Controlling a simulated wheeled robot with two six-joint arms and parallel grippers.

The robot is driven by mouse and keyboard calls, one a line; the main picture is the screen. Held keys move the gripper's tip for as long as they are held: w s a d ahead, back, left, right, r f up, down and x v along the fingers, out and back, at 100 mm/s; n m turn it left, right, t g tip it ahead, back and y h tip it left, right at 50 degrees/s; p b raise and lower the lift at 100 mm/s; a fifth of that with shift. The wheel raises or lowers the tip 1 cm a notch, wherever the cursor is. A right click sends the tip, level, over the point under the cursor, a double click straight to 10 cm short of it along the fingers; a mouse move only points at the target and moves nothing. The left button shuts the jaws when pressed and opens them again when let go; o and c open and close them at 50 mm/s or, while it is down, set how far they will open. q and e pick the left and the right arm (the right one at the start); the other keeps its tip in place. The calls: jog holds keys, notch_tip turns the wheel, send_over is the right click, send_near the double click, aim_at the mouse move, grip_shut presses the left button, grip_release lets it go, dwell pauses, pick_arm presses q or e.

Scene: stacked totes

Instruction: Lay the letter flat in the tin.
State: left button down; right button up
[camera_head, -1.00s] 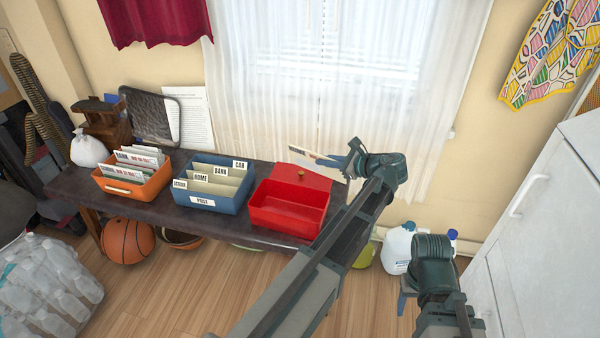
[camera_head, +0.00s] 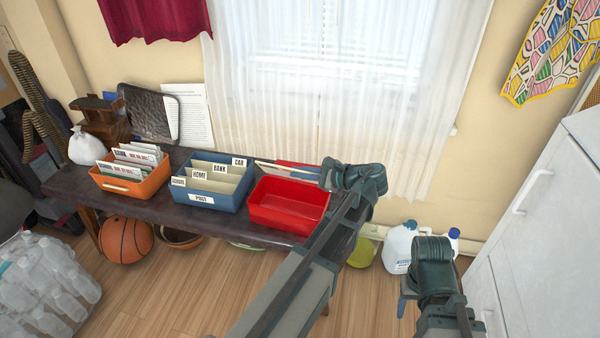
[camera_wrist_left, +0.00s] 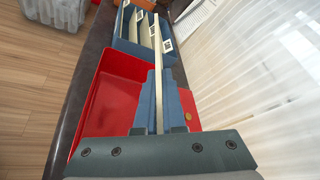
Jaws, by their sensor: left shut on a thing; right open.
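The letter (camera_head: 283,168) shows nearly edge-on in the head view, as a thin pale strip above the back of the open red tin (camera_head: 283,222). In the left wrist view the letter (camera_wrist_left: 158,102) stands on edge between the blue fingers of my left gripper (camera_wrist_left: 158,75), which is shut on it. The tin (camera_wrist_left: 84,112) lies to the left of the letter there, and its floor looks bare. The raised red lid, with a small brass knob (camera_wrist_left: 188,117), is partly hidden behind the gripper. My right gripper (camera_head: 409,289) is open and empty, low at the right.
A blue sorter (camera_head: 212,203) with labelled dividers stands just left of the tin. An orange box (camera_head: 122,186) of letters stands further left on the dark bench (camera_head: 160,207). A white curtain hangs close behind. White jugs (camera_head: 399,248) stand on the floor at right.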

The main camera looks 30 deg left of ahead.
pick_arm(q)
notch_tip(320, 180, down, 9)
jog(key=b, duration=0.8)
jog(key=shift+f+b, duration=0.15)
jog(key=shift+b, duration=0.15)
jog(key=shift+s+d+f+b, duration=0.15)
jog(key=shift+f+b, duration=0.15)
jog(key=shift+b, duration=0.15)
jog(key=shift+s, duration=0.1)
jog(key=shift+f, duration=0.1)
jog(key=c, duration=0.9)
grip_release()
jog(key=shift+s+b, duration=0.2)
jog(key=shift+b, duration=0.1)
jog(key=shift+y, duration=0.3)
jog(key=p+v, duration=0.1)
jog(key=v, duration=0.3)
jog(key=r+p+v, duration=0.1)
jog(key=p+v, duration=0.1)
jog(key=v, duration=0.3)
jog(key=p+v, duration=0.1)
jog(key=v, duration=0.4)
jog(key=shift+w+a+r+p, duration=0.2)
jog(key=shift+w+r+p, duration=0.05)
jog(key=shift+r+p, duration=0.15)
